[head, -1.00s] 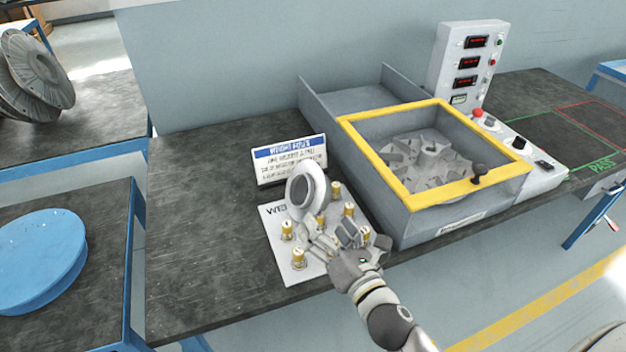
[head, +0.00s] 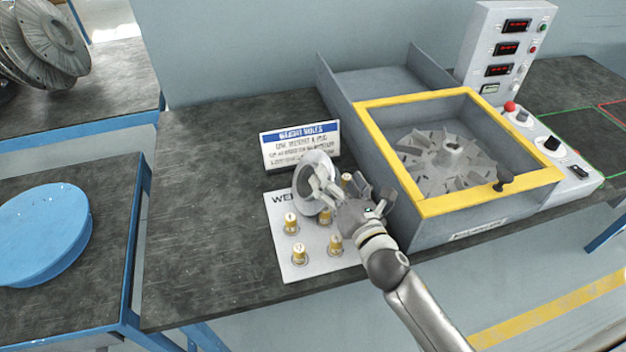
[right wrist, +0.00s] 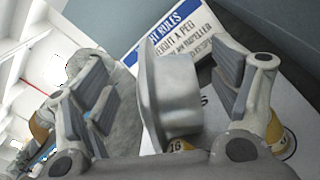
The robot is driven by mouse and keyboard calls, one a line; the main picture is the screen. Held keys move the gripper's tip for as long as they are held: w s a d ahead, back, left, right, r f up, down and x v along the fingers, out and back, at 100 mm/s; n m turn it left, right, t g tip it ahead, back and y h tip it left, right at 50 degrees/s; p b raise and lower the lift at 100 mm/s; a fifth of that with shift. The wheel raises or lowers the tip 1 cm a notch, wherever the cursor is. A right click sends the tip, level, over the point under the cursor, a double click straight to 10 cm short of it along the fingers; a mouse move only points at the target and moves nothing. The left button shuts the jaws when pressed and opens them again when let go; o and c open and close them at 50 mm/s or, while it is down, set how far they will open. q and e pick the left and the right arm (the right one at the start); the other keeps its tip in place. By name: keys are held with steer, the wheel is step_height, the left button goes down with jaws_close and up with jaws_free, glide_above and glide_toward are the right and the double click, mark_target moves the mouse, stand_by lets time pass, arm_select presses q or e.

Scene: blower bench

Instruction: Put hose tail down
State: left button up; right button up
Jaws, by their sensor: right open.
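A round grey metal part with a wide pale flange (head: 312,178), probably the hose tail, stands tilted at the back of the white peg board (head: 287,258), just in front of the sign. My right gripper (head: 342,190) is open beside it, with one finger in front of its face. In the right wrist view the grey part (right wrist: 168,95) lies between the spread fingers (right wrist: 165,88), and I see a gap on both sides. How it rests on the board is hidden. My left gripper is not in view.
Several brass weights (head: 299,253) stand on the board. A weight rules sign (head: 300,146) stands behind it. The yellow-rimmed grey housing (head: 440,208) with an impeller (head: 447,155) is close on the right. The bench left of the board (head: 210,210) is clear.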

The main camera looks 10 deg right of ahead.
mark_target(330, 164)
steer(key=w, duration=0.2)
steer(key=w+p, duration=0.1)
steer(key=w, duration=0.1)
steer(key=shift+a+r, duration=0.1)
steer(key=shift+r, duration=0.1)
steer(key=shift+w+f, duration=0.1)
steer(key=shift+w, duration=0.5)
steer(key=shift+s, duration=0.1)
steer(key=shift+c, duration=0.5)
steer(key=c, duration=1.3)
